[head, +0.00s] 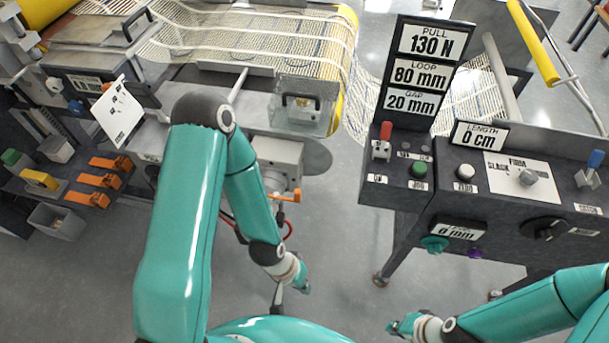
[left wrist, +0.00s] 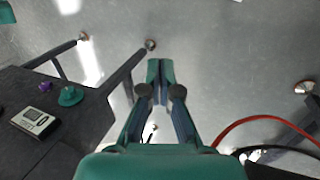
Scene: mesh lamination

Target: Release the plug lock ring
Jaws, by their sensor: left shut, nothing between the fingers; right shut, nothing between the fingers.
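I cannot make out the plug lock ring in either view. A grey motor-like box (head: 277,160) hangs under the laminating table, with a small orange lever (head: 287,196) at its lower side. A red cable (head: 290,231) runs below it, partly hidden behind my left arm; it also curves through the right of the left wrist view (left wrist: 262,119). My left gripper (head: 304,287) is low over the floor below the box, apart from it. In the left wrist view its fingers (left wrist: 160,68) are shut and empty. My right gripper (head: 393,328) is shut and empty at the bottom.
A dark control console (head: 400,205) with a green button, knobs and displays stands at the right. A dark side bench (head: 50,190) with orange clamps is at the left. White mesh (head: 235,45) lies over the table. Grey floor between bench and console is mostly clear.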

